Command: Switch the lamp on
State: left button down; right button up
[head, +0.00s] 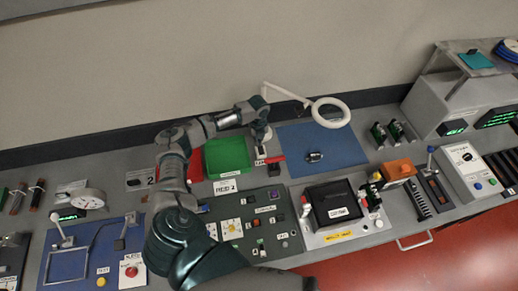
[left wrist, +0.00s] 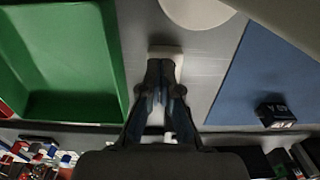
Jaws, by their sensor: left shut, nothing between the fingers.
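The lamp (head: 331,112) is a white ring on a jointed white arm, standing over the blue mat at the back of the bench. My left gripper (head: 261,138) is beside the foot of the lamp's arm, between the green tray and the blue mat. In the left wrist view the gripper (left wrist: 160,72) is shut and empty. Its fingertips are over a small pale block (left wrist: 168,52) on the grey bench and hide part of it; I cannot tell whether they touch. A round pale disc (left wrist: 195,8) lies just beyond. My right gripper is out of view.
The green tray (head: 227,157) is left of the gripper; it also shows in the left wrist view (left wrist: 112,60). The blue mat (head: 300,140) with a small dark part (head: 314,157) is to the right. A dark control panel (head: 275,236) lies in front.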

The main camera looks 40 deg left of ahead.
pick_arm(q)
jog(key=shift+d, duration=0.9)
jog(key=shift+f, duration=0.15)
jog(key=shift+a+f, duration=0.25)
jog(key=shift+a, duration=0.3)
jog(key=shift+a+r, duration=0.1)
jog(key=shift+r, duration=0.1)
jog(key=shift+r+p, duration=0.35)
jog(key=shift+p, duration=0.15)
jog(key=r+p, duration=0.2)
jog(key=d+r+p, duration=0.1)
jog(key=r, duration=0.1)
jog(key=shift+p, duration=0.4)
jog(key=shift+a+r+p, duration=0.1)
jog(key=shift+r+p, duration=0.2)
jog(key=shift+p, duration=0.05)
jog(key=shift+a+r+p, duration=0.25)
jog(key=shift+r+p, duration=0.45)
jog(key=shift+p, duration=0.15)
jog(key=shift+f, duration=0.1)
jog(key=shift+d, duration=0.15)
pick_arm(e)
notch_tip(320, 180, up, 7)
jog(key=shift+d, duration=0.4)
